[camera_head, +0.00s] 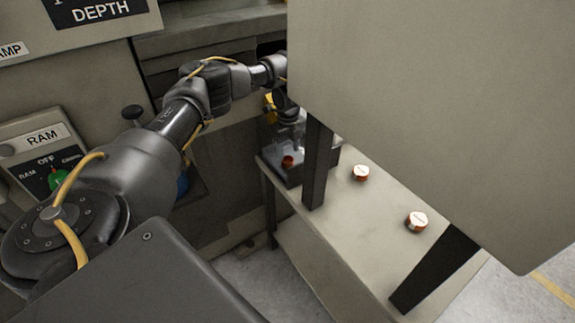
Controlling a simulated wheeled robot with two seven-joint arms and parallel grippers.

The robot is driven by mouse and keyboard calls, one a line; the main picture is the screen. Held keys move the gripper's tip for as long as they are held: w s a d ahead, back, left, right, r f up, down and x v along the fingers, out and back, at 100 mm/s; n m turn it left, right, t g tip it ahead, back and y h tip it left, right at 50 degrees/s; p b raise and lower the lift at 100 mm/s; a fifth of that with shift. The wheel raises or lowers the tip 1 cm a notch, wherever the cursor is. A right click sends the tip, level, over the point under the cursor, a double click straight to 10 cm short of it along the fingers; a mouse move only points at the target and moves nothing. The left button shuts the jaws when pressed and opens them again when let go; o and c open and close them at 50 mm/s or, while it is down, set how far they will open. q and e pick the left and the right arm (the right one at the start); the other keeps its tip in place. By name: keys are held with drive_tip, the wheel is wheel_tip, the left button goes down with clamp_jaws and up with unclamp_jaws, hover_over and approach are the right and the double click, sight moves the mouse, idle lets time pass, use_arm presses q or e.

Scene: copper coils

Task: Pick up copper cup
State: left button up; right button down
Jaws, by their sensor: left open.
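Two small copper cups with white tops stand on the light table (335,235): one copper cup (361,173) near its middle and another copper cup (417,221) closer to its right side. A third, darker copper-coloured piece (287,161) sits in a clear-walled box (293,178) with a dark base at the table's far left end. My left arm reaches in from the left, and my left gripper (286,112) is above this box, apart from both cups on the table. It is open, but its fingertips are small and partly hidden by the large panel. My right gripper is out of view.
A large beige panel (440,100) hangs over the table, with dark posts (318,165) and (435,270) beneath it. The table's near part is clear.

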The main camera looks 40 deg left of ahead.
sight(287, 159)
use_arm(q)
drive_tip(key=f+b, duration=0.1)
drive_tip(key=f, duration=0.3)
drive_tip(key=shift+a+f, duration=0.2)
drive_tip(key=shift+f, duration=0.4)
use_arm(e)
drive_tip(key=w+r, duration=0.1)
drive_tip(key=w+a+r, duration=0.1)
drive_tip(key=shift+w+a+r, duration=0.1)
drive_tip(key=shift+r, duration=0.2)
use_arm(q)
drive_tip(key=c, duration=0.7)
